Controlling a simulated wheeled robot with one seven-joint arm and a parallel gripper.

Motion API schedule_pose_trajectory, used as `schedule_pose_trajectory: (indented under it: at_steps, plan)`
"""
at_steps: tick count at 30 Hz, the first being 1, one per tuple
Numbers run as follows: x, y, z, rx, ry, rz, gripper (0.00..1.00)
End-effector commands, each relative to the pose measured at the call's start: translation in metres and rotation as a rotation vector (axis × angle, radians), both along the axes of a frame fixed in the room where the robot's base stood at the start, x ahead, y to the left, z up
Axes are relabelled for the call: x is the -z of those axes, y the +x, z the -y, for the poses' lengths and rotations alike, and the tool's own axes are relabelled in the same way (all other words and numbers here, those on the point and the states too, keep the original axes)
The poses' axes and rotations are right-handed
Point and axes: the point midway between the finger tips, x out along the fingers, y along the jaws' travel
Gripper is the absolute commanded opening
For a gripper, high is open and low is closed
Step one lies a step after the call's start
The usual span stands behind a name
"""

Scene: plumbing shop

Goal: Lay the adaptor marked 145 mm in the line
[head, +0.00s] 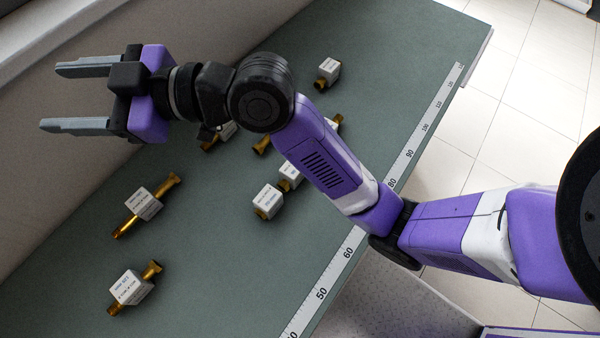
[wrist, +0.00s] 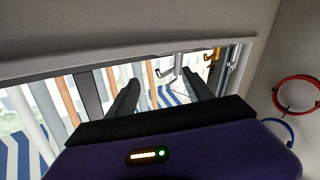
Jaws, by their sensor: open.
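Several brass adaptors with white label blocks lie on the green bench (head: 215,270) in the head view. One long adaptor (head: 143,204) lies at the left, and a shorter one (head: 131,287) lies below it. Another adaptor (head: 268,200) lies near the middle, and one (head: 328,72) lies at the far end. Others are partly hidden behind my arm. The label print is too small to read, so I cannot tell which is marked 145 mm. My gripper (head: 65,98) is open and empty, raised at the upper left. In the wrist view its fingers (wrist: 161,95) point at a window.
A white measuring strip (head: 347,250) with numbers runs along the bench's right edge. A wall borders the bench at the left. The wrist view shows hooks (wrist: 172,68), a red ring (wrist: 298,94) and a blue ring (wrist: 277,127). The lower middle of the bench is clear.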

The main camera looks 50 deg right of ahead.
Motion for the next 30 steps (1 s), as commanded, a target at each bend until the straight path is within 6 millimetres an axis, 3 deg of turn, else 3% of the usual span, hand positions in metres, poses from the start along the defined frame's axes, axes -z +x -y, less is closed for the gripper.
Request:
schedule_pose_trajectory:
  at_steps: [4, 7, 14, 20, 24, 30]
  plan:
    - [0.007, -0.010, 0.003, 0.116, 0.223, -0.031, 0.60]
    - [0.023, -0.021, 0.011, 0.204, 0.341, -0.065, 0.60]
    - [0.084, -0.068, 0.036, 0.414, 0.511, -0.166, 0.60]
    - [0.146, -0.136, 0.061, 0.581, 0.534, -0.256, 0.60]
    - [0.181, -0.195, 0.081, 0.670, 0.484, -0.304, 0.60]
    - [0.206, -0.282, 0.113, 0.728, 0.340, -0.341, 0.60]
